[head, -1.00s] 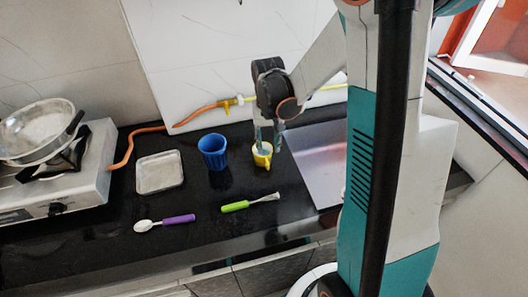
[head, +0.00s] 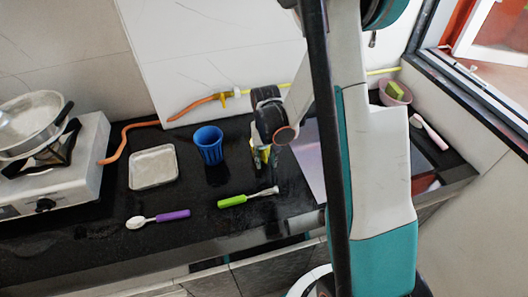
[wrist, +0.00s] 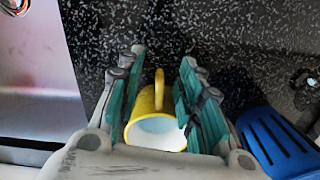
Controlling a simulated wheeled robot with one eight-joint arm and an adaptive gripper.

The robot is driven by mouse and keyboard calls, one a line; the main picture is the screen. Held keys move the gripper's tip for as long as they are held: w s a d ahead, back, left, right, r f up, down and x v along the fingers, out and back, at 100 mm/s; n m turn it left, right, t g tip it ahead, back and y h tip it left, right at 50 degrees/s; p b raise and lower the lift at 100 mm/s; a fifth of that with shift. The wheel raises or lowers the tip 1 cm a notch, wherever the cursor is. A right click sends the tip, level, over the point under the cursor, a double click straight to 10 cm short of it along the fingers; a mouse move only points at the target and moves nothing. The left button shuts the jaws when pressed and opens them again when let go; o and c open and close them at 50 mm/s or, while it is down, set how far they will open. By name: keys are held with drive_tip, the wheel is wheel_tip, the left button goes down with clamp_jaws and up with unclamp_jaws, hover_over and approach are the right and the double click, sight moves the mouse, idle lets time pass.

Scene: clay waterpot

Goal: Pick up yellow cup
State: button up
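The yellow cup (wrist: 144,106) lies between the two teal-padded fingers of my gripper (wrist: 160,85) in the wrist view. Its handle points up in that picture, and its pale inside faces the camera. The fingers are apart, one on each side of the cup; whether the pads touch it is hard to tell. In the head view, the yellow cup (head: 264,157) stands on the black counter, partly hidden by my gripper (head: 262,158), which is lowered around it.
A blue cup (head: 208,146) stands close left of the yellow cup; it also shows in the wrist view (wrist: 275,140). A metal tray (head: 153,167), a purple-handled spoon (head: 160,218) and a green-handled brush (head: 245,197) lie nearby. A sink (head: 306,165) is to the right.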

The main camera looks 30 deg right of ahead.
drive_tip(key=shift+f, duration=0.3)
clamp_jaws()
drive_tip(key=shift+r, duration=0.15)
wheel_tip(320, 180, up, 20)
drive_tip(key=p, duration=0.6)
